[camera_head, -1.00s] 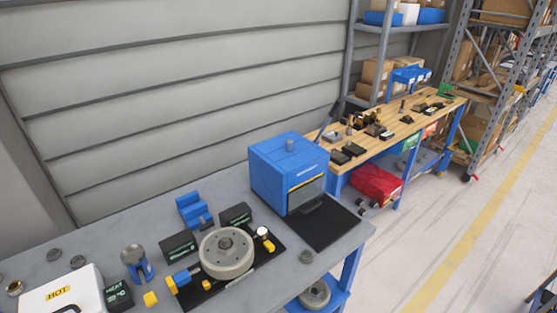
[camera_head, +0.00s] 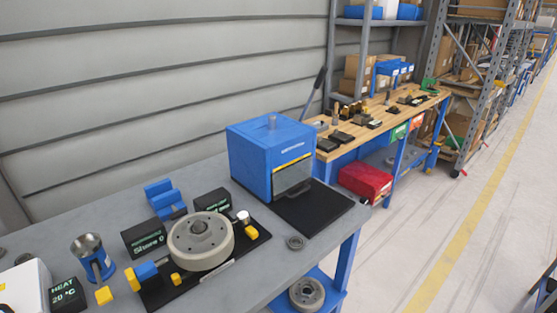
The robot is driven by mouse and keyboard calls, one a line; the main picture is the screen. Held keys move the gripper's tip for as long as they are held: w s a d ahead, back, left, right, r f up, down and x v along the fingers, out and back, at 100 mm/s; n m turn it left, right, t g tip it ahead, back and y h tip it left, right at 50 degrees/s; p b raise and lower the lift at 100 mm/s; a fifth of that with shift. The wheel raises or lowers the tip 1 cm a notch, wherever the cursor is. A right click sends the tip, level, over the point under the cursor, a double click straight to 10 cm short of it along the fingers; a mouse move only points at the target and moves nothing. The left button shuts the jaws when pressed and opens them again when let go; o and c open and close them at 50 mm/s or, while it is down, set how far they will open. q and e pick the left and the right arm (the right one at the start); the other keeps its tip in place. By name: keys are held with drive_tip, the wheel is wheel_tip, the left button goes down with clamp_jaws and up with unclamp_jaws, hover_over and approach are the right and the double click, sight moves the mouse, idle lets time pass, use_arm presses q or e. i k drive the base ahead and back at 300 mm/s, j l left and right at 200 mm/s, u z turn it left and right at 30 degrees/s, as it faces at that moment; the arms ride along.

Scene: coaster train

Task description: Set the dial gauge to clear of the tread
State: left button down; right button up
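The dial gauge (camera_head: 243,217) is a small round white-faced piece with a yellow part, at the right edge of the grey wheel (camera_head: 201,241). At this size I cannot tell whether it touches the wheel's tread. The wheel lies flat on a black base plate (camera_head: 262,237) on the grey bench. A blue and yellow device (camera_head: 147,273) stands at the plate's left end. Neither of my grippers shows in the view.
A blue box machine (camera_head: 262,150) with a black mat (camera_head: 312,215) stands right of the wheel. Black display boxes (camera_head: 144,238), a blue block (camera_head: 160,194) and a blue cup stand (camera_head: 92,257) crowd the left. A wooden bench (camera_head: 352,145) is farther back; the floor at right is clear.

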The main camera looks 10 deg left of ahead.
sight(244, 225)
drive_tip(key=i+l+u, duration=0.1)
drive_tip(key=u, duration=0.4)
drive_tip(key=i+l+u, duration=0.1)
drive_tip(key=u, duration=0.35)
drive_tip(key=l+u, duration=0.15)
drive_tip(key=u, duration=0.35)
drive_tip(key=i+l+u, duration=0.1)
drive_tip(key=l+u, duration=0.25)
drive_tip(key=l, duration=0.5)
drive_tip(key=l+u, duration=0.3)
drive_tip(key=l, duration=0.55)
drive_tip(key=k+l, duration=0.4)
drive_tip(key=l, duration=0.25)
